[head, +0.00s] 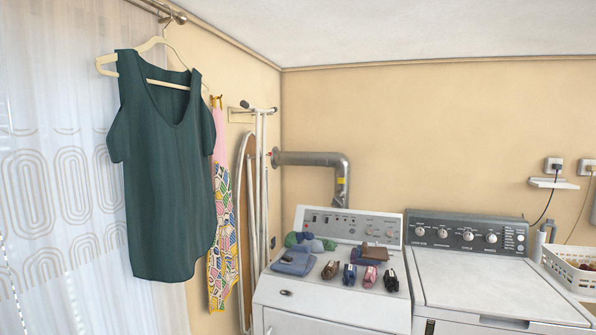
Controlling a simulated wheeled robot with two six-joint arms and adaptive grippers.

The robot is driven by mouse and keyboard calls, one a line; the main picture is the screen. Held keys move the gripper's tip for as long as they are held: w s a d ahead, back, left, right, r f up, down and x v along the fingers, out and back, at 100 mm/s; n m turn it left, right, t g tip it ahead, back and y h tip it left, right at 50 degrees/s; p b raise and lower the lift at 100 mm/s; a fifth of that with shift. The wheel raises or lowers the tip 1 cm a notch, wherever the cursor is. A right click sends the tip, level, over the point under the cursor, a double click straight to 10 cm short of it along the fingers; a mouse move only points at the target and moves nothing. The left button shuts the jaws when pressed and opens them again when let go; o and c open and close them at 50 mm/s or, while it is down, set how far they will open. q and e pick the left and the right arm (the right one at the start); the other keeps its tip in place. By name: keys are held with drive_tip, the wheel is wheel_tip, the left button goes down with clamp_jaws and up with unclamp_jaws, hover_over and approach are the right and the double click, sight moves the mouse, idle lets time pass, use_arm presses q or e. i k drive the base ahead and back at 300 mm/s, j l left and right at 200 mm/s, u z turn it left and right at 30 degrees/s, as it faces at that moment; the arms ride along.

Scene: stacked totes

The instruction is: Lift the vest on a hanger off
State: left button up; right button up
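A dark green vest (168,170) hangs on a cream hanger (106,64) at the left of the head view. The hanger's hook goes up to a metal rod (165,10) at the top left, in front of a white patterned curtain. The vest hangs free and upright, with its lower hem well above the bottom of the picture. Neither of my grippers shows in this view.
Behind the vest hang a colourful patterned cloth (221,240) and a folded ironing board (246,200). A dryer (330,310) with folded clothes and small items on top stands beside a washer (490,285). A white basket (572,272) is at the right.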

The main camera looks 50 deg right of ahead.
sight(163, 132)
drive_tip(key=k+z, duration=0.1)
drive_tip(key=z, duration=0.8)
drive_tip(key=u, duration=0.45)
drive_tip(key=i+l+u, duration=0.15)
drive_tip(key=l+u, duration=0.2)
drive_tip(key=l, duration=0.15)
drive_tip(key=i+l+u, duration=0.1)
drive_tip(key=l+u, duration=0.25)
drive_tip(key=l, duration=0.2)
drive_tip(key=l+u, duration=0.35)
drive_tip(key=l, duration=0.2)
drive_tip(key=i, duration=0.05)
